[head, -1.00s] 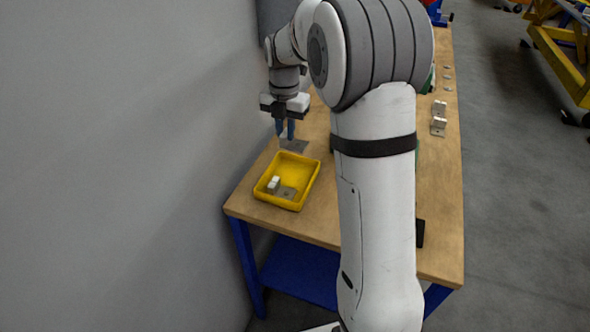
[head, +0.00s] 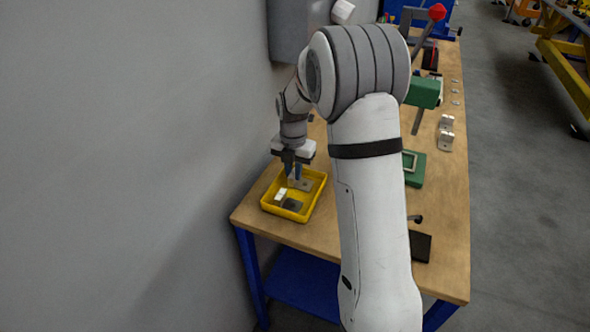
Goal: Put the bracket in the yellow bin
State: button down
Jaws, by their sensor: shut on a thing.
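The yellow bin (head: 267,207) stands on the near left corner of the wooden table. My gripper (head: 294,177) points down over the far part of the bin. It is shut on a bracket (head: 305,185), whose grey plate shows just right of the fingertips. I cannot tell whether this plate touches the bin floor or hangs slightly above it. The rest of that bracket is hidden by the fingers. Another bracket (head: 292,204), with a pale upright part and a dark grey plate, lies in the near part of the bin.
The grey wall is close on the left. Two pale brackets (head: 446,132) stand on the table's right side, with small flat pieces beyond. A green press (head: 423,93) and a black flat item (head: 420,246) are right of my arm.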

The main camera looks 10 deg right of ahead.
aim_at(294, 173)
jog(key=shift+f, duration=0.2)
jog(key=c, duration=1.4)
grip_release()
jog(key=shift+o, duration=0.2)
notch_tip(294, 173, up, 12)
jog(key=s+r+m+t, duration=0.1)
jog(key=s+m+t, duration=0.1)
jog(key=s+m, duration=2.6)
jog(key=shift+s+d+r+m+t, duration=0.25)
jog(key=shift+m+t, duration=0.15)
